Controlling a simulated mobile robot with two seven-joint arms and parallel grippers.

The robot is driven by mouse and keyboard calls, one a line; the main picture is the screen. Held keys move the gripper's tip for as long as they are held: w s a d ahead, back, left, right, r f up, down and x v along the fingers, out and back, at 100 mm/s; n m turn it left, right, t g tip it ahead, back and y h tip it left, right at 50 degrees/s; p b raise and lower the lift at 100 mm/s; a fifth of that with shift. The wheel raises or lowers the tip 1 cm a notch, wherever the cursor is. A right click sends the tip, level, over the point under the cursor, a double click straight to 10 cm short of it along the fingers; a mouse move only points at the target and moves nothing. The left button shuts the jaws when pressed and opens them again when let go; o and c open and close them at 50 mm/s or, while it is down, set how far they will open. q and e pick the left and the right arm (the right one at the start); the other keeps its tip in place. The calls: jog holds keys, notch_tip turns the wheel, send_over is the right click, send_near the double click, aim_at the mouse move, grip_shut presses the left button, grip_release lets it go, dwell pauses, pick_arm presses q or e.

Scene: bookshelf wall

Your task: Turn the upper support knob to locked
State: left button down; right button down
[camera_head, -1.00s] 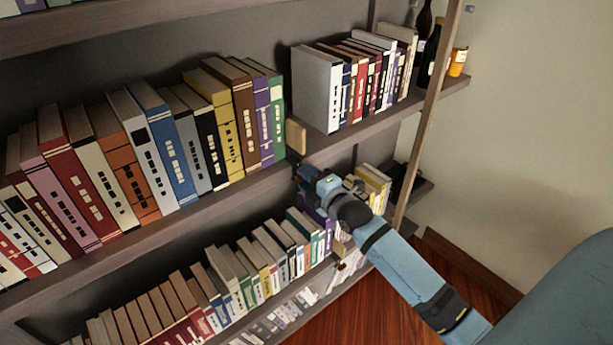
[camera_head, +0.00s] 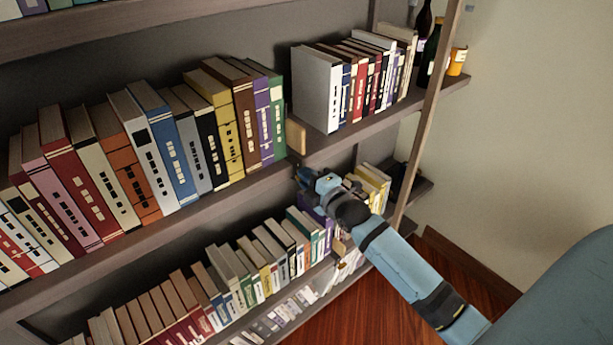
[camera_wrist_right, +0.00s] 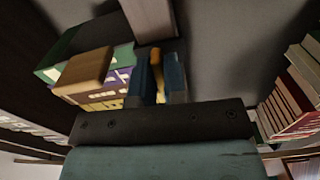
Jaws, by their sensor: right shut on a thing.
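My right gripper (camera_head: 306,179) is at the front edge of the middle shelf, just below a pale wooden block (camera_head: 296,136). In the right wrist view the two dark blue fingers (camera_wrist_right: 159,78) are close together with a small yellowish sliver between them. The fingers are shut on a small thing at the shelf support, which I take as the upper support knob. The fingers hide most of it, so its turn position cannot be read. The wooden block also shows in the right wrist view (camera_wrist_right: 84,74), left of the fingers. My left gripper is not in view.
Books (camera_head: 172,140) fill the middle shelf left of the gripper, and more books (camera_head: 352,80) stand to the right. Bottles (camera_head: 433,52) stand at the shelf's right end. Lower books (camera_head: 262,262) are below the gripper. A wooden post (camera_head: 428,115) rises at the right.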

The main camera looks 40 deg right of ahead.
jog(key=shift+m+p, duration=2.45)
jog(key=shift+m, duration=2.45)
jog(key=c, duration=1.2)
grip_release()
